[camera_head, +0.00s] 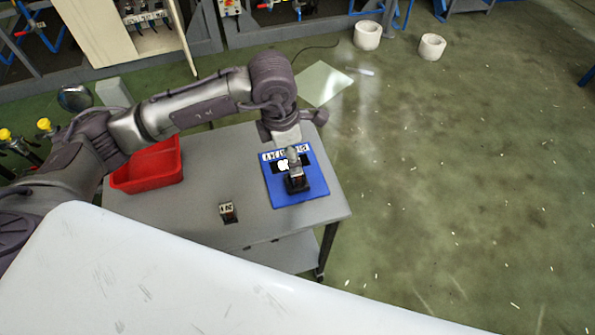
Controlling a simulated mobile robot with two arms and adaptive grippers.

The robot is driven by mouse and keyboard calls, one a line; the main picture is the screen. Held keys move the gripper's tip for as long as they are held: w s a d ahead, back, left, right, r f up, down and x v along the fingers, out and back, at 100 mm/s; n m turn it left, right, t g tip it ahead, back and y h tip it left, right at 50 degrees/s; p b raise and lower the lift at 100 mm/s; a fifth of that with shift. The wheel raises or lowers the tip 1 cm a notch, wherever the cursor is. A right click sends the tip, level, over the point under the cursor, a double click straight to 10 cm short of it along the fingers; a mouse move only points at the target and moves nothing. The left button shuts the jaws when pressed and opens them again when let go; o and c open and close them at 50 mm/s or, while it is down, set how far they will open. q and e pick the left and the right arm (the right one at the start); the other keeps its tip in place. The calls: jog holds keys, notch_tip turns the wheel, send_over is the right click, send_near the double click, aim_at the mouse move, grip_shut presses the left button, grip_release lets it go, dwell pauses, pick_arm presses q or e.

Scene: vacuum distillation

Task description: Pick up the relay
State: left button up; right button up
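A small dark block with a pale, marked top (228,211) stands on the grey table, left of a blue mat (312,192). A second dark block (297,185) is on the blue mat, directly below my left gripper. Either block could be the relay; I cannot tell which from this view. My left gripper (294,168) points down over the mat, its fingers at or just above the block there. The fingers look close together and partly hide the block, so I cannot tell whether they grip it. My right gripper is not in view.
The table between bin and mat is mostly clear. White round containers (367,36) and a pale sheet (324,83) are on the green floor behind.

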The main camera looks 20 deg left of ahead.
aim_at(297, 178)
pick_arm(q)
jog(key=f, duration=0.3)
jog(key=shift+w+d+f, duration=0.1)
jog(key=shift+w+d, duration=0.1)
jog(key=shift+w+d+f+p, duration=0.1)
jog(key=shift+w+f+p, duration=0.15)
jog(key=shift+f+p, duration=0.5)
jog(key=f, duration=0.4)
jog(key=shift+w+d+p, duration=0.15)
jog(key=shift+d+p, duration=0.05)
jog(key=shift+p, duration=0.2)
jog(key=shift+f, duration=0.5)
jog(key=c, duration=0.5)
grip_shut()
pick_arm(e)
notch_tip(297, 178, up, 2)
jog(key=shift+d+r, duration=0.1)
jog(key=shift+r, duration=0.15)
pick_arm(q)
jog(key=shift+w, duration=0.1)
